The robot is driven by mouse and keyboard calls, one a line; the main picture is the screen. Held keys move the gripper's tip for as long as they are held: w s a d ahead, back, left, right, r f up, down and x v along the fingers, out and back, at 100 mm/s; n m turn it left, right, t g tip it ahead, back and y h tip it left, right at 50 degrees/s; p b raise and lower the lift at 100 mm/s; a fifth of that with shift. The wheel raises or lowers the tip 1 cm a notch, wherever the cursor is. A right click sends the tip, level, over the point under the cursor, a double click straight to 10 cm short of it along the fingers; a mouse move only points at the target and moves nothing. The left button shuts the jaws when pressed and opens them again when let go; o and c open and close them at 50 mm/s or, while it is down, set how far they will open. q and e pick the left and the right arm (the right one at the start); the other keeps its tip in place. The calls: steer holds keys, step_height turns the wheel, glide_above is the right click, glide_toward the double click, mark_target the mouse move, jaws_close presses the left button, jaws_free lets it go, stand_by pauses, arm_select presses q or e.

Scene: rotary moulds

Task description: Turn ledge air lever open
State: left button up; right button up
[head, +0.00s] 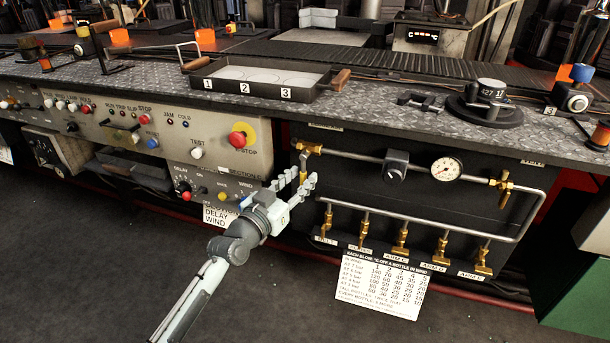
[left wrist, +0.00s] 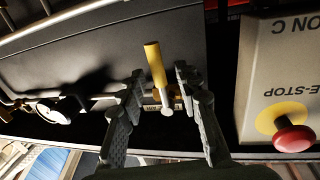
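The air lever (head: 303,178) has a yellow handle and hangs down from a brass valve (head: 309,148) at the left end of the upper pipe, under the ledge. In the left wrist view the yellow handle (left wrist: 154,62) stands between my fingers, with visible gaps on both sides. My left gripper (head: 298,184) is open around the lever; its fingertips also show in the left wrist view (left wrist: 159,83). Contact with the lever is not visible. The fingers partly hide the handle in the head view. My right gripper is not in view.
A control panel with a red emergency stop (head: 238,138) is just left of the lever. A gauge (head: 446,169), a grey regulator (head: 395,167) and a lower pipe (head: 440,222) with several brass valves lie to the right. The ledge (head: 370,112) overhangs above. A white chart (head: 380,284) hangs below.

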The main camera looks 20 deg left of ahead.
arm_select(q)
steer(key=shift+x, duration=0.95)
steer(key=shift+c, duration=0.6)
jaws_close()
